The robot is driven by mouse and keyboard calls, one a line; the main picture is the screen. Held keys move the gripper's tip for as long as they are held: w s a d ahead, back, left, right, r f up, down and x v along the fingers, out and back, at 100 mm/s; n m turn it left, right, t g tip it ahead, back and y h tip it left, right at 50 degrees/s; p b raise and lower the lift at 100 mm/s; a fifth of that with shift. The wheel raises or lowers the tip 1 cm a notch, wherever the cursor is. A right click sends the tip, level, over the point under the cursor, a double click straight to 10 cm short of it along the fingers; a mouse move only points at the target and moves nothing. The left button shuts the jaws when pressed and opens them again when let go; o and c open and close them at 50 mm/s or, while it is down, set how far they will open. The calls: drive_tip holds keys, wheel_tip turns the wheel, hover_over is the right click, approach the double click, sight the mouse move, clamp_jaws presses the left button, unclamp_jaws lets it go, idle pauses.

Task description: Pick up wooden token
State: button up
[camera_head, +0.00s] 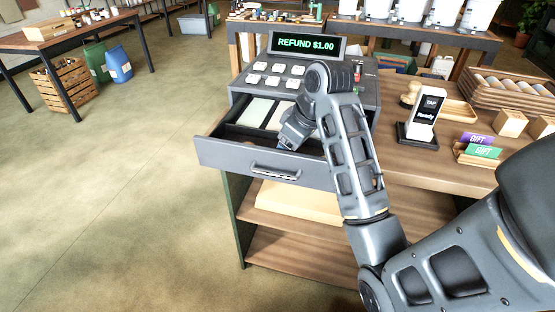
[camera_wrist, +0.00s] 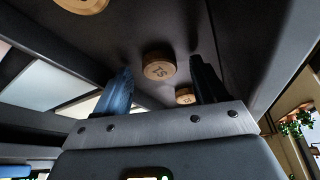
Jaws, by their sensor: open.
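Round wooden tokens lie in the dark compartment of the open cash drawer (camera_head: 240,155). In the wrist view one wooden token (camera_wrist: 158,66) with a dark mark on its face shows between the fingers. My gripper (camera_head: 287,142) reaches down into the drawer from above. Its two fingers (camera_wrist: 161,68) are apart, one on each side of the middle token. I cannot tell whether they touch it.
The drawer's front wall and dividers stand close around my gripper. Light note-like sheets (camera_head: 257,110) lie in other compartments. The register display (camera_head: 306,45) reads "REFUND $1.00". A card reader (camera_head: 424,113) and gift card holder (camera_head: 478,153) stand on the right of the counter.

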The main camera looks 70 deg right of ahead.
drive_tip(key=shift+f, duration=0.1)
drive_tip(key=shift+c, duration=0.2)
drive_tip(key=c, duration=1.1)
